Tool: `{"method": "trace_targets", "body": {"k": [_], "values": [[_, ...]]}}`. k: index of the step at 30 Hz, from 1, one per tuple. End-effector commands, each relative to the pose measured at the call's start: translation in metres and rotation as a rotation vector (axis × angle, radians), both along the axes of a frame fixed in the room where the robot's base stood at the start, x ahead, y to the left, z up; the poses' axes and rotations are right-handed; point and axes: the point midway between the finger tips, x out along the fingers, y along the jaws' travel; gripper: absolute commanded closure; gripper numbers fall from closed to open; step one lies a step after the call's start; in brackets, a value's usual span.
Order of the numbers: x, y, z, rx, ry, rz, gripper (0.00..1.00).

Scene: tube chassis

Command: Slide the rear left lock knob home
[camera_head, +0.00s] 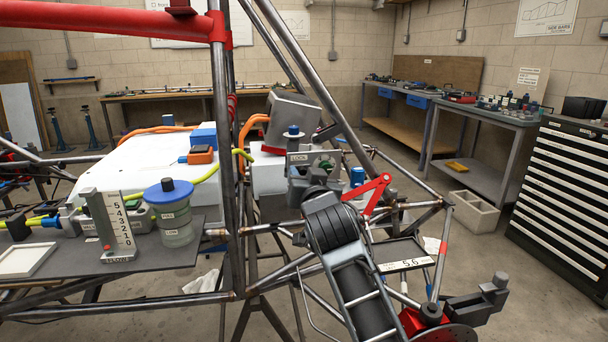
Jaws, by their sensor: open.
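A blue-topped lock knob (293,130) stands upright on a dark block with a LOCK label (298,158), near the middle of the view. A second blue knob or cap (357,176) shows a little to its right and lower. My arm rises from the bottom centre, and my gripper (316,178) is at its far end, just below and in front of the LOCK label. The gripper is open. Its fingertips are small, dark and partly hidden by my wrist, so I cannot tell whether they touch anything.
Steel chassis tubes (222,150) cross the view left of the knob, with a red tube (110,20) above. A tilted grey box (292,108) sits behind the knob. A jar with a blue lid (172,215) stands on the left plate. A tray (405,252) is at right.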

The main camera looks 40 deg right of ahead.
Motion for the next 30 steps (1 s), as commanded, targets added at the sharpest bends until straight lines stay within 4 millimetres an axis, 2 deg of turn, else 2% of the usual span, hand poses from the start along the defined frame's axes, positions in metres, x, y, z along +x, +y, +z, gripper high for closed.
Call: {"method": "trace_targets", "body": {"k": [11, 25, 30], "values": [[0.0067, -0.0047, -0.0001, 0.0, 0.0, 0.0, 0.56], [0.0066, -0.0045, -0.0001, 0.0, 0.0, 0.0, 0.99], [0.0066, -0.0045, -0.0001, 0.0, 0.0, 0.0, 1.0]]}}
